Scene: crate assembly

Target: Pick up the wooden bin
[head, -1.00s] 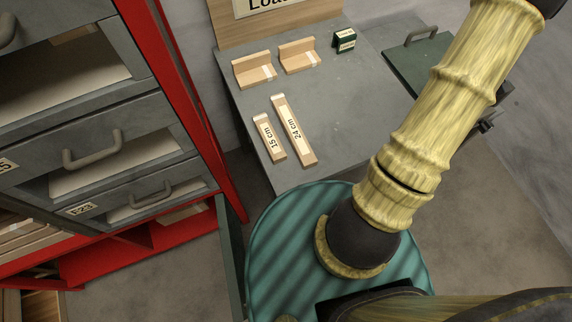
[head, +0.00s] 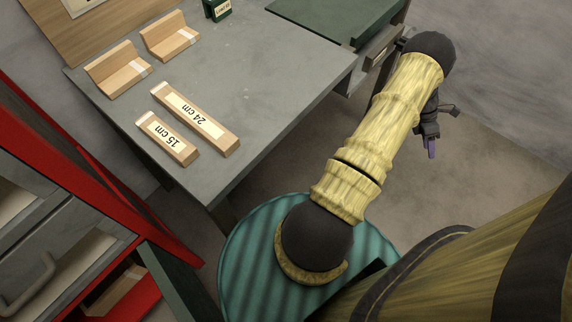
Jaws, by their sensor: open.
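No full wooden bin shows clearly. Two small L-shaped wooden pieces, one at the left (head: 118,70) and one beside it (head: 170,37), stand on the grey table (head: 285,75); I cannot tell whether either counts as the bin. A light wooden box-like piece (head: 117,290) shows partly inside the red cabinet at lower left. My gripper (head: 434,135) hangs at the right, off the table's right side and over the floor, apart from all these wooden pieces. It is small and partly hidden by my arm; it is open with nothing seen in it.
Two labelled wooden bars, 24 cm (head: 195,120) and 15 cm (head: 167,139), lie on the table. A small dark green box (head: 217,10) stands at the back. A green surface (head: 325,14) adjoins the table. The red cabinet (head: 90,195) has open grey drawers. Floor at right is free.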

